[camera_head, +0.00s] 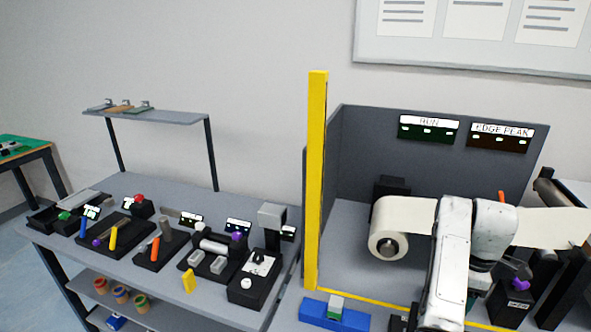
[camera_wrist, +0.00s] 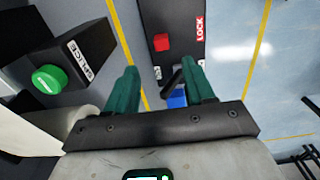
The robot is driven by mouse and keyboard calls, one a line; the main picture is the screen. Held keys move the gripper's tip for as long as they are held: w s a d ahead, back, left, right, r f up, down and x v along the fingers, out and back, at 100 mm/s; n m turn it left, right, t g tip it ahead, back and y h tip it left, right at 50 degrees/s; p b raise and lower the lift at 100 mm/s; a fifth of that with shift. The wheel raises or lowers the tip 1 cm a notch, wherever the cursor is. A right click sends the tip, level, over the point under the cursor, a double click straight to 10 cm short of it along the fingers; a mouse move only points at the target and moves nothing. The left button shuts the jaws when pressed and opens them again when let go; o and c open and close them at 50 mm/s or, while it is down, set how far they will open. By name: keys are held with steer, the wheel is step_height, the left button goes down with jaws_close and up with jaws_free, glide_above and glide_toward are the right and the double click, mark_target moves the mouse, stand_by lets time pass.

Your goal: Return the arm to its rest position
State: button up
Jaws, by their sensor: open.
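My arm (camera_head: 452,255) stands at the right in the head view, in front of the grey-walled machine bay. My gripper (camera_wrist: 165,92) shows in the wrist view with two green fingers spread apart and nothing between them. In the head view the gripper itself is hidden or cannot be made out. Beyond the fingers in the wrist view lie a dark panel marked LOCK (camera_wrist: 188,25) with a red block (camera_wrist: 161,42), a black lever and a blue piece (camera_wrist: 177,98). A green SPLICE button (camera_wrist: 49,79) sits on a black box at the left.
A white roll (camera_head: 388,246) is close beside my arm, with white web at the right. A yellow post (camera_head: 316,180) stands at the bay's left edge. A grey bench (camera_head: 150,185) with several small devices is at the left. A blue block (camera_head: 334,314) lies at the front.

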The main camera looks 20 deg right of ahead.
steer(key=s+f+m, duration=0.1)
steer(key=s+f, duration=0.1)
steer(key=s+a+f+m+h, duration=0.1)
steer(key=s+f, duration=0.1)
steer(key=s+a+f+m, duration=0.1)
steer(key=s+f, duration=0.1)
steer(key=shift+s+a+f+m+h, duration=0.1)
steer(key=shift+s+f+m+h, duration=0.2)
steer(key=shift+m, duration=0.1)
steer(key=s+a+f+m, duration=0.3)
steer(key=s+a+m, duration=0.1)
steer(key=s+a, duration=0.5)
steer(key=s+a+f+m+t+y, duration=0.1)
steer(key=s+a+f+m, duration=0.2)
steer(key=s+a, duration=0.6)
steer(key=shift+s+f+m, duration=0.4)
steer(key=shift+s+m, duration=0.2)
steer(key=shift+s, duration=0.55)
steer(key=shift+c, duration=0.2)
